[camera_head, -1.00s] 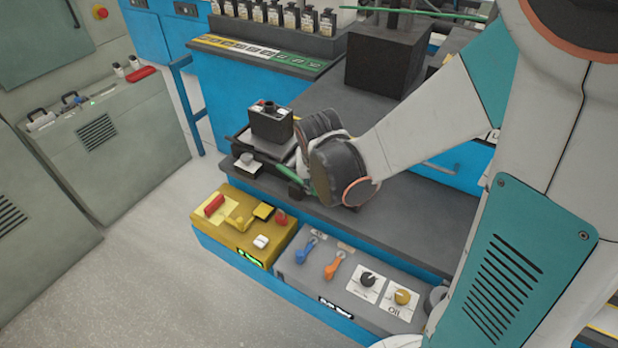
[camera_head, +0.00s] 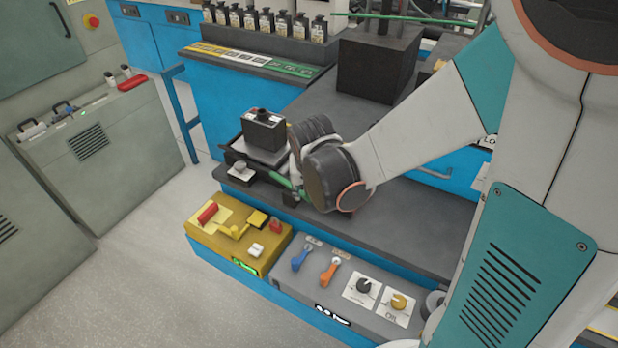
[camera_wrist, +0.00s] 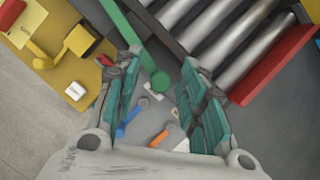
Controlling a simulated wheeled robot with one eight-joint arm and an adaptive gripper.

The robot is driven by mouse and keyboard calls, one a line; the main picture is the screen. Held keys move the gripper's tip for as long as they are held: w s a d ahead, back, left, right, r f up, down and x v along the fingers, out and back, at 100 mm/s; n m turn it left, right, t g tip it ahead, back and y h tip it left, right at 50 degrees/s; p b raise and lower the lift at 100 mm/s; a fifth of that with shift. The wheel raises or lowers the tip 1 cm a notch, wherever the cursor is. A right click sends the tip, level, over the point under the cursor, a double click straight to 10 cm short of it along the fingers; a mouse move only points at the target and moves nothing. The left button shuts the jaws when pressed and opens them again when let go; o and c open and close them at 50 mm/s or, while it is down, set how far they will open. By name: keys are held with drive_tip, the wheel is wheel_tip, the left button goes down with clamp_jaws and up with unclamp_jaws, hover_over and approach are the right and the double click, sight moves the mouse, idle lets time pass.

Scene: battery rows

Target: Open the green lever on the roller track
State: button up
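The green lever (camera_wrist: 143,50) runs from the top of the wrist view down to a rounded end between my gripper's fingers. My gripper (camera_wrist: 160,92) is open, with one teal-padded finger on each side of the lever's end. I cannot tell whether either pad touches it. The silver rollers of the roller track (camera_wrist: 228,42) lie up and right of the lever. In the head view, a short piece of the green lever (camera_head: 281,181) shows left of my dark wrist, which hides the fingers and most of the track.
A black battery (camera_head: 264,131) stands left of my wrist. A yellow control box (camera_head: 238,235) and a grey panel with blue and orange switches (camera_head: 340,285) lie in front, below the bench. Several small batteries (camera_head: 262,20) line the back shelf. A large dark block (camera_head: 375,65) stands behind.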

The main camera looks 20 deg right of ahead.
drive_tip(key=v, duration=1.1)
drive_tip(key=shift+s+r, duration=0.25)
drive_tip(key=shift+s, duration=0.05)
